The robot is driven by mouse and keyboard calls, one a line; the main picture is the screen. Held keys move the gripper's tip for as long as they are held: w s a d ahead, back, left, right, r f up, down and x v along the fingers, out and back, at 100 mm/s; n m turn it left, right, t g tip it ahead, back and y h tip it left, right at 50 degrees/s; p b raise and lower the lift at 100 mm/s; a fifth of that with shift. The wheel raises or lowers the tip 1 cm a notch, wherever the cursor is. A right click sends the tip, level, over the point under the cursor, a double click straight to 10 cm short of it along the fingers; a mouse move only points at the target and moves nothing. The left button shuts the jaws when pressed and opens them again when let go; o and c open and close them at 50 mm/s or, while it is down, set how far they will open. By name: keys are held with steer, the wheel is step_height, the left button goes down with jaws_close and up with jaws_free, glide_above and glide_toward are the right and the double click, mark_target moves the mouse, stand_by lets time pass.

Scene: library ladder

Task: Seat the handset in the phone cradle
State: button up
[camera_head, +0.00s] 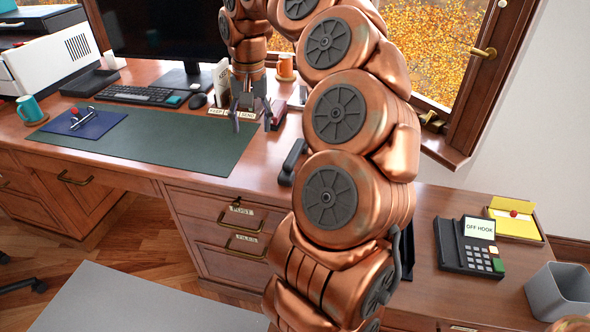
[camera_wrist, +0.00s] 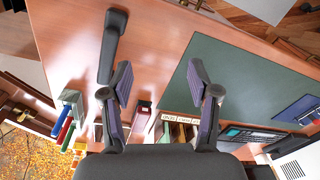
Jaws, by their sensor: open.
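The black handset (camera_head: 292,161) lies on the wooden desk, partly behind my arm in the head view. It also shows in the wrist view (camera_wrist: 113,45), to the left of my jaws. The phone with its cradle (camera_head: 462,253) stands on the lower right surface, with keys and a screen reading "OFF HOOK". My gripper (camera_head: 250,118) is open and empty above the desk, to the left of the handset in the head view. Its two fingers (camera_wrist: 161,80) are spread apart in the wrist view, with bare wood between them.
A green desk mat (camera_head: 165,137) covers the desk's middle, with a keyboard (camera_head: 140,95) and mouse (camera_head: 198,101) behind it. A yellow box (camera_head: 515,222) and a grey bin (camera_head: 560,290) stand near the phone. Upright folders (camera_wrist: 176,130) stand near my fingers. A mug (camera_head: 30,108) is far left.

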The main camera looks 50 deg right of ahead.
mark_target(294, 150)
steer(key=d+f+m+b, duration=0.1)
steer(key=d+f, duration=0.1)
steer(key=d, duration=0.2)
steer(key=s+d+f+m+b, duration=0.1)
steer(key=d+f+m, duration=0.1)
steer(key=d+f, duration=0.1)
steer(key=s+d+f+m+b, duration=0.1)
steer(key=d+f+m, duration=0.1)
steer(key=d, duration=0.3)
steer(key=shift+s+d+f+g+b, duration=0.1)
steer(key=shift+s+f+g+b, duration=0.2)
steer(key=shift+f+g, duration=0.15)
steer(key=shift+w+f, duration=0.2)
steer(key=shift+f, duration=3.65)
jaws_close()
